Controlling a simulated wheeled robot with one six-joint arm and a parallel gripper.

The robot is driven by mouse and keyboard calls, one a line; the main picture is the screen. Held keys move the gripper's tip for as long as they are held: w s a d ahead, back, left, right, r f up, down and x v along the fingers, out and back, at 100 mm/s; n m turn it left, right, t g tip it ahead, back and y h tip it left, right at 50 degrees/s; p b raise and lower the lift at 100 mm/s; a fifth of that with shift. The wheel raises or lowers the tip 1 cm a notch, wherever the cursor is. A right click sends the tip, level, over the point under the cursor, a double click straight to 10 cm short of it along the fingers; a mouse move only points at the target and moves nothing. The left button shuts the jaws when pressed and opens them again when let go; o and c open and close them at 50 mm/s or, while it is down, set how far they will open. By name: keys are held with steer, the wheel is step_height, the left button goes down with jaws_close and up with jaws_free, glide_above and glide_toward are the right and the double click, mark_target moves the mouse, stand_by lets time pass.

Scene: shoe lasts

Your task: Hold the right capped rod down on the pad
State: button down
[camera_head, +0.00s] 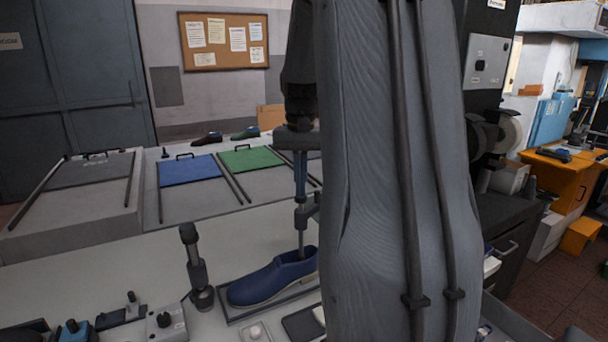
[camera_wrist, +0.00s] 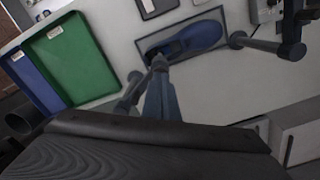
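A black capped rod (camera_head: 195,262) stands upright left of the blue shoe (camera_head: 272,280); in the wrist view this rod (camera_wrist: 265,45) is at upper right. A second dark rod (camera_wrist: 128,95) shows beside my fingers in the wrist view; in the head view my arm covers most of that area. My gripper (camera_head: 301,198) points down above the shoe's opening, its narrow fingers together. A thin grey stem runs from under the fingertips into the shoe; I cannot tell whether they touch it. A dark flat pad (camera_head: 303,323) lies in front of the shoe, partly hidden.
The shoe lies in a shallow grey tray (camera_head: 232,318). Blue (camera_head: 189,169) and green (camera_head: 250,159) panels lie behind.

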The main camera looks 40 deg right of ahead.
step_height(320, 180, up, 7)
steer(key=p, duration=0.4)
steer(key=shift+r+p, duration=0.2)
steer(key=shift+p, duration=0.1)
stand_by(0.6)
